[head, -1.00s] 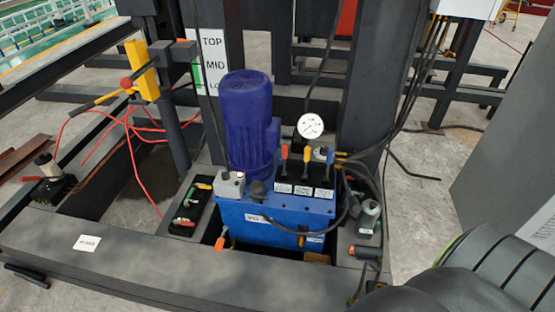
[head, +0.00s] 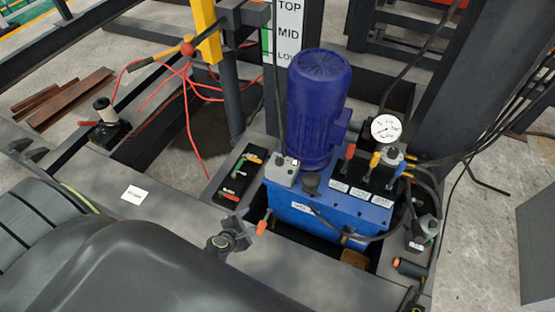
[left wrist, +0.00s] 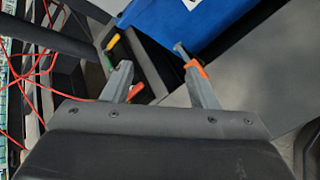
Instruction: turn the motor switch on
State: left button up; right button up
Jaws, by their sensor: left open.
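A blue motor (head: 318,105) stands upright on a blue tank (head: 318,212). A small light-grey box (head: 282,171), which looks like the motor switch, sits on the tank's near left corner; its switch position is too small to read. My left gripper (head: 235,234) is open, in front of and to the left of the tank, below the grey box in the head view and apart from it. In the left wrist view its two fingers (left wrist: 152,60) are spread and empty. The blue tank shows beyond them, the grey box does not. My right gripper is out of view.
Coloured levers (head: 374,160) and a round gauge (head: 386,128) stand right of the motor. A black tray with coloured-handled tools (head: 240,175) lies left of the tank. Red cables (head: 190,95) hang behind. An orange-tipped lever (head: 263,226) is close to my left gripper.

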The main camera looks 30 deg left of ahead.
pick_arm(q)
jog(key=w+r+n+t, duration=0.2)
jog(key=w+r+n, duration=0.3)
jog(key=r, duration=0.2)
jog(key=n+p, duration=0.1)
jog(key=n, duration=0.4)
send_near(279, 161)
jog(key=shift+t+y, duration=0.3)
jog(key=b+x, duration=0.4)
jog(key=f+b+x, duration=0.1)
jog(key=b+x, duration=0.3)
jog(key=shift+s+d, duration=0.15)
jog(key=shift+s, duration=0.1)
jog(key=shift+w+f+b, duration=0.1)
jog(key=shift+w+b, duration=0.4)
jog(key=shift+w, duration=0.2)
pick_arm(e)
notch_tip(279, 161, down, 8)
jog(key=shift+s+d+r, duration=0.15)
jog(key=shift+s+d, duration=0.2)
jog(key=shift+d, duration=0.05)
pick_arm(q)
jog(key=c, duration=1)
jog(key=shift+o, duration=0.2)
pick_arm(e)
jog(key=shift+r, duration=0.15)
